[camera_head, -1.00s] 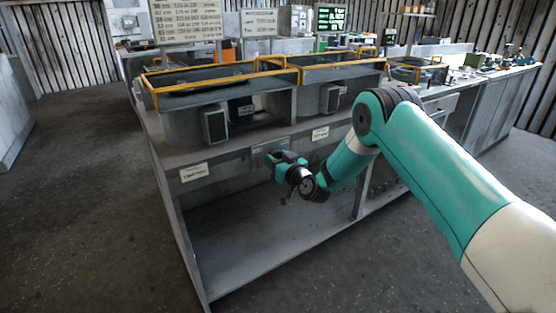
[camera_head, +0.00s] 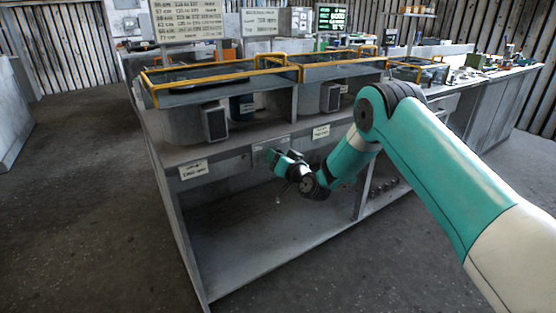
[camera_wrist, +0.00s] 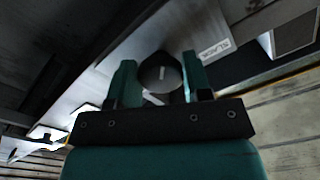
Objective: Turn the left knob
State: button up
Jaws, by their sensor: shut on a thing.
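A dark round knob (camera_wrist: 160,72) with a pale pointer line sits between my gripper's two teal fingers in the wrist view. My gripper (camera_wrist: 160,80) is shut on it, one finger at each side. In the head view my gripper (camera_head: 268,157) is at the front rail (camera_head: 230,160) of the grey bench, between two white labels. There my gripper hides the knob. I cannot tell from the head view whether another knob is beside it.
A left label (camera_head: 193,169) and a right label (camera_head: 321,132) are on the bench rail. Yellow-framed housings (camera_head: 215,82) stand on top, with dark boxes (camera_head: 215,122) in front. The open shelf (camera_head: 270,235) below is mostly empty.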

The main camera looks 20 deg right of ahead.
jog(key=shift+m, duration=1.1)
jog(key=o, duration=0.9)
jog(key=b+v, duration=1.4)
jog(key=v, duration=0.3)
jog(key=shift+s+d+r, duration=0.1)
jog(key=shift+s, duration=0.05)
